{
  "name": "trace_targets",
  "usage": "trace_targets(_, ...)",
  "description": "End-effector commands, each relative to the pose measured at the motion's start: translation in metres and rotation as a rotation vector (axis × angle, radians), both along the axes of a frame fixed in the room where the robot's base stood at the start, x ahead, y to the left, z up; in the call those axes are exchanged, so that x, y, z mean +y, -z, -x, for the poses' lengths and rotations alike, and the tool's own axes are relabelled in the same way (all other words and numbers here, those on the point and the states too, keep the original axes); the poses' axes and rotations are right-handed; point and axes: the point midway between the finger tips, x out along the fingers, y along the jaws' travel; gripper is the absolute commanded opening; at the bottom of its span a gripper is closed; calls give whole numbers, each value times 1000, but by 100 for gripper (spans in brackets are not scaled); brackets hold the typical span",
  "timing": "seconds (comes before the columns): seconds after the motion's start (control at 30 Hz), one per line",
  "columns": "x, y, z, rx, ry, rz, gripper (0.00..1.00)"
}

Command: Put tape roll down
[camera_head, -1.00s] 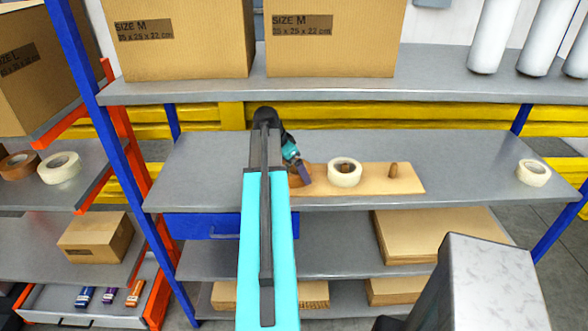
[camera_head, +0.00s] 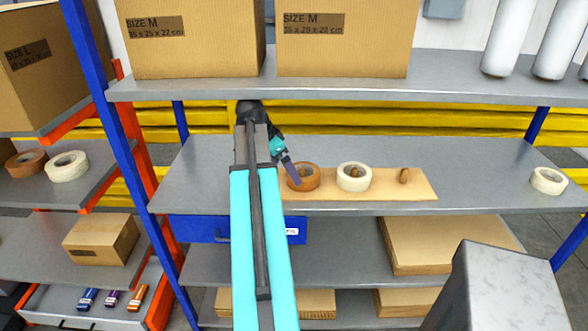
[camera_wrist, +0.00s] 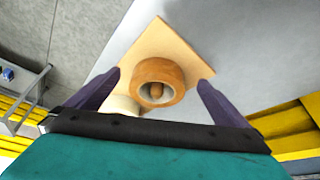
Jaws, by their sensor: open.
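A brown tape roll (camera_head: 311,183) lies flat at the left end of a wooden board on the middle shelf. In the wrist view the brown roll (camera_wrist: 175,75) sits around a wooden peg (camera_wrist: 156,91), whose top shows in its hole. A cream tape roll (camera_head: 354,184) sits around the middle peg, and a third peg (camera_head: 404,176) is bare. My gripper (camera_head: 291,172) is open and empty at the left of the brown roll. In the wrist view my gripper's fingers (camera_wrist: 160,80) are spread on both sides of the roll, apart from it.
The wooden board (camera_head: 385,192) lies near the shelf's front edge. Another cream roll (camera_head: 549,181) lies at the shelf's right end. Large boxes (camera_head: 345,45) stand on the shelf above. A blue drawer (camera_head: 200,229) hangs below. The shelf behind the board is clear.

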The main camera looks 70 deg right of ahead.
Motion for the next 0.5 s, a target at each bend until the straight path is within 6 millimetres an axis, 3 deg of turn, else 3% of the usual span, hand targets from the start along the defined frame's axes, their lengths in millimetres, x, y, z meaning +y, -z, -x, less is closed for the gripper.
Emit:
trace_targets(0.2, 30, 3, -21, 0, -3, -1, 100)
trace_targets(0.5, 51, 1, -35, 0, 0, 0, 100)
